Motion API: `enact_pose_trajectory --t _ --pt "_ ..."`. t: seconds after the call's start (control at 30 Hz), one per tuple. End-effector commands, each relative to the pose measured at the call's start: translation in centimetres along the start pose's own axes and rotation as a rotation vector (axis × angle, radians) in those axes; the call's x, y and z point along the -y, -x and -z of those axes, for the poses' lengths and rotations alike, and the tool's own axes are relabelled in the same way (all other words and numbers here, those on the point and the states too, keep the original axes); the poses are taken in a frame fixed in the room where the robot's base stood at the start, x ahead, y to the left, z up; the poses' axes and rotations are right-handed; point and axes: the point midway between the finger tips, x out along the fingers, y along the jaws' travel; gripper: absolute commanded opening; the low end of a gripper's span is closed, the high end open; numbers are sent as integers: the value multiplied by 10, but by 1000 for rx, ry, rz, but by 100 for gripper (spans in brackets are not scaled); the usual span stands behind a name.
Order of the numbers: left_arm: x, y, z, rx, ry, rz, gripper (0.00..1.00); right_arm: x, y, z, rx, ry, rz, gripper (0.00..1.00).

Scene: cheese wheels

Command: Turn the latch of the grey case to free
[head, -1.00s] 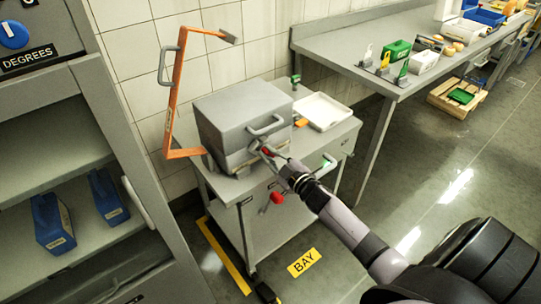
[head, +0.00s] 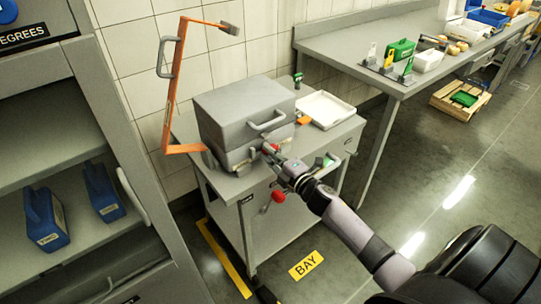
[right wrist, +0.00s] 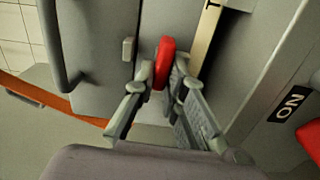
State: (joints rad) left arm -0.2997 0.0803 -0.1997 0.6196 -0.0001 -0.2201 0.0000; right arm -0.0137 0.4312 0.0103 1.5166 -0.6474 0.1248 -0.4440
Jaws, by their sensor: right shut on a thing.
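The grey case (head: 235,107) stands on the top of a grey cart, its lid down and a handle on its front. The red latch (right wrist: 165,62) is on the case's front and looks upright in the right wrist view. My right gripper (right wrist: 163,80) is shut on the latch, one finger on each side of it. In the head view my right gripper (head: 272,156) reaches the case's front from the lower right and hides most of the latch. My left gripper is in neither view.
The grey cart (head: 222,188) also holds a white tray (head: 325,108) and an orange frame (head: 172,95) beside the case. A red knob (head: 279,197) sits on the cart's front. A shelf cabinet (head: 60,150) stands left; a workbench (head: 400,65) runs back right.

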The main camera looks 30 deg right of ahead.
Motion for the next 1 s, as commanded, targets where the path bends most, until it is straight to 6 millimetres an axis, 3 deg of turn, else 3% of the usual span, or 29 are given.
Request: enact_pose_trajectory --t 0.67,0.7,1.0 --pt "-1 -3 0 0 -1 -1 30 2 0 1 -1 69 2 0" --pt "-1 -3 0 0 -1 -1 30 2 0 1 -1 69 2 12" --pt "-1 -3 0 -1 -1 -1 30 2 0 0 -1 67 1 32"
